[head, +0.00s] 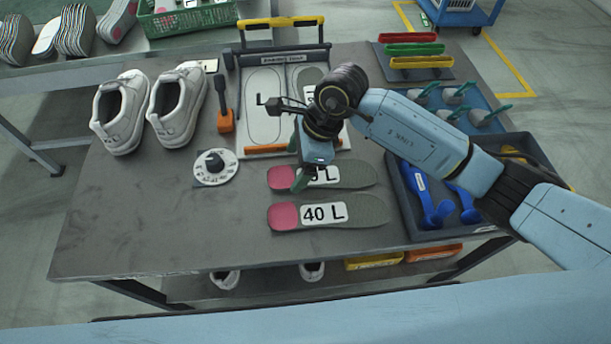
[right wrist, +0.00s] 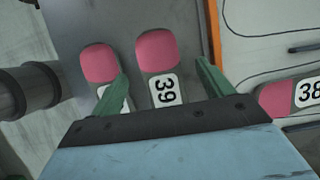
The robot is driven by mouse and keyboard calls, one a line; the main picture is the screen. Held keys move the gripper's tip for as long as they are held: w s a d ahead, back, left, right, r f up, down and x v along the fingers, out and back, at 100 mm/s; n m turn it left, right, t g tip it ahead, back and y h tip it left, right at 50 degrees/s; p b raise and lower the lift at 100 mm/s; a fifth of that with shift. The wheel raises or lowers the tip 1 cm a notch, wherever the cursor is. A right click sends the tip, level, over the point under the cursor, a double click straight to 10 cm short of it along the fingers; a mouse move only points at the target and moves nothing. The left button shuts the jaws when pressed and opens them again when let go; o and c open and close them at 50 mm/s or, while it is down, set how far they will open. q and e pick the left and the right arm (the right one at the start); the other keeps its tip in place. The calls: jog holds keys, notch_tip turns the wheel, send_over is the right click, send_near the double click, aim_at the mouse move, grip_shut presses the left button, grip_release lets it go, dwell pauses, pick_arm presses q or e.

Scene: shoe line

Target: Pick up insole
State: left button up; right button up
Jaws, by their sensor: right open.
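The 40 L insole (head: 360,212), grey with a pink heel, lies flat on the table near its front. Nothing is held, and whether the fingers touch anything is unclear. A 38 insole (right wrist: 274,99) lies on the board. My left gripper is out of view.
A white board (head: 262,105) with an insole outline lies behind the gripper. White shoes (head: 120,115), an orange-based tool (head: 226,122) and a round dial (head: 214,168) stand left. A dark tray (head: 408,205) with blue parts is at right. The front-left table is clear.

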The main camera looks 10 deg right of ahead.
aim_at(288, 176)
jog(key=x, duration=0.3)
jog(key=shift+a, duration=0.15)
jog(key=shift+s, duration=0.1)
jog(key=shift+c, duration=0.2)
jog(key=c, duration=1)
